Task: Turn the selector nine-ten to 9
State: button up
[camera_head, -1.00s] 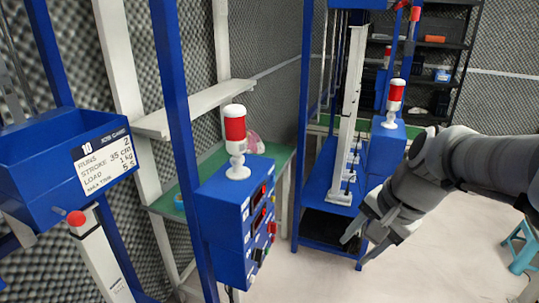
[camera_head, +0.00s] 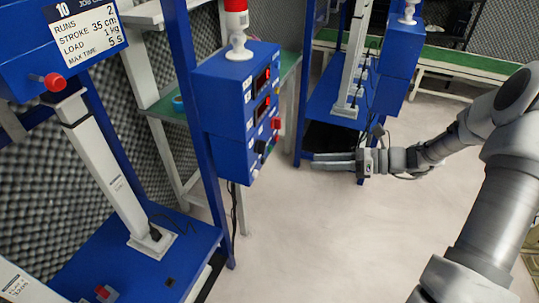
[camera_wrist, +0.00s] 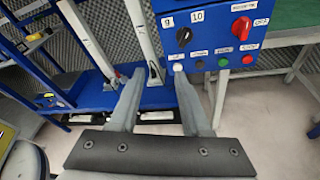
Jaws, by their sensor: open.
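The selector is a black round knob (camera_wrist: 184,37) on a blue panel (camera_wrist: 213,47) in the wrist view. A 9 label is at its upper left and a 10 label at its upper right. I cannot tell which way it points. In the head view the panel is on the right side of a blue control box (camera_head: 222,115), with a small dark knob (camera_head: 261,147) low on it. My gripper (camera_head: 314,161) is open and empty, apart from the panel and pointing left. In the wrist view my gripper (camera_wrist: 159,76) has its fingers spread below and left of the selector.
A red knob (camera_wrist: 241,28) sits right of the selector. White (camera_wrist: 178,67), green (camera_wrist: 224,62) and red (camera_wrist: 247,59) buttons are below. A blue post (camera_head: 195,130) stands left of the box. The pale floor (camera_head: 300,240) is clear.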

notch_tip(320, 180, down, 4)
jog(key=w+d+m+t+y+b, duration=0.1)
jog(key=w+d+m+t+y, duration=0.1)
jog(key=w+m+t, duration=0.15)
jog(key=b, duration=0.3)
send_near(262, 148)
jog(key=x, duration=0.8)
jog(key=shift+w, duration=0.4)
jog(key=shift+f+g, duration=0.1)
jog(key=shift+g, duration=0.15)
jog(key=shift+c, duration=0.3)
grip_shut()
